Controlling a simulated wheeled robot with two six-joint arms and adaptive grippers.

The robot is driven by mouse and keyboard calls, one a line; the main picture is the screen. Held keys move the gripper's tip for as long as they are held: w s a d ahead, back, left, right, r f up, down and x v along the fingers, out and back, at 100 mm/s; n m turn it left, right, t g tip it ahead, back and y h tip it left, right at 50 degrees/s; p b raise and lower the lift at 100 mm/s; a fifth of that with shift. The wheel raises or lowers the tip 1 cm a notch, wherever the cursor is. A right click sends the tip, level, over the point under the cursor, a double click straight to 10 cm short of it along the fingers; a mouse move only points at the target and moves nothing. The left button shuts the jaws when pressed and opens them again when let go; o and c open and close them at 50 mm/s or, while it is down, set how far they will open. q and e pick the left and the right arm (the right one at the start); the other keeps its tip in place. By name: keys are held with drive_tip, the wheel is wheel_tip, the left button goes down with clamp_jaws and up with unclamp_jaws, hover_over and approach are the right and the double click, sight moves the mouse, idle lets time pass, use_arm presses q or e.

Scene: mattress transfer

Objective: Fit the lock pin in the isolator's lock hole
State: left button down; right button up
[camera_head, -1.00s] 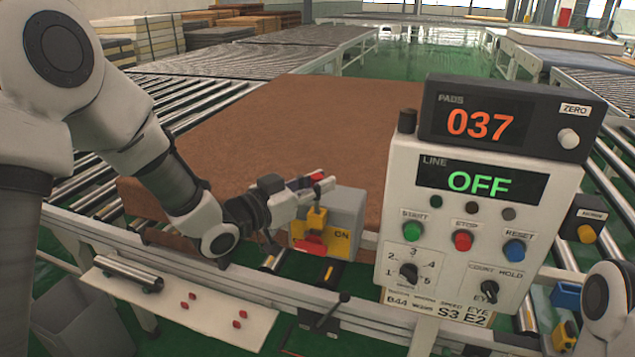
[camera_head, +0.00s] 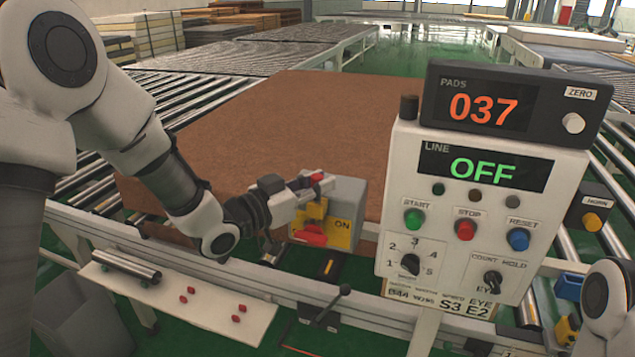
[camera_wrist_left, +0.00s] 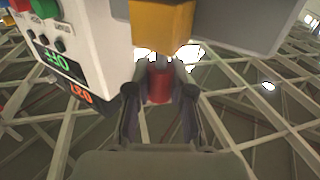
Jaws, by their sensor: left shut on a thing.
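The isolator (camera_head: 346,191) is a grey box with a yellow plate marked ON and a red handle (camera_head: 309,235), left of the control panel. My left gripper (camera_head: 312,182) is at the isolator's upper left, shut on the red lock pin (camera_head: 318,177). In the left wrist view the pin (camera_wrist_left: 159,86) sits between the fingertips, close to the isolator's yellow part (camera_wrist_left: 162,24). The lock hole is hidden, and I cannot tell whether the pin touches it. Part of my right arm shows at the right edge; its gripper is out of view.
The control panel (camera_head: 462,160) stands just right of the isolator, its line display reading OFF. A brown mattress pad (camera_head: 265,130) lies behind on the rollers. A white shelf (camera_head: 215,312) in front holds a metal cylinder (camera_head: 126,265) and several small red pieces (camera_head: 190,291).

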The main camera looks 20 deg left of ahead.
use_arm(q)
drive_tip(key=shift+f+b, duration=0.75)
drive_tip(key=shift+f, duration=0.3)
drive_tip(key=c, duration=0.9)
unclamp_jaws()
drive_tip(key=shift+c, duration=0.2)
drive_tip(key=shift+r, duration=0.1)
drive_tip(key=v, duration=1.2)
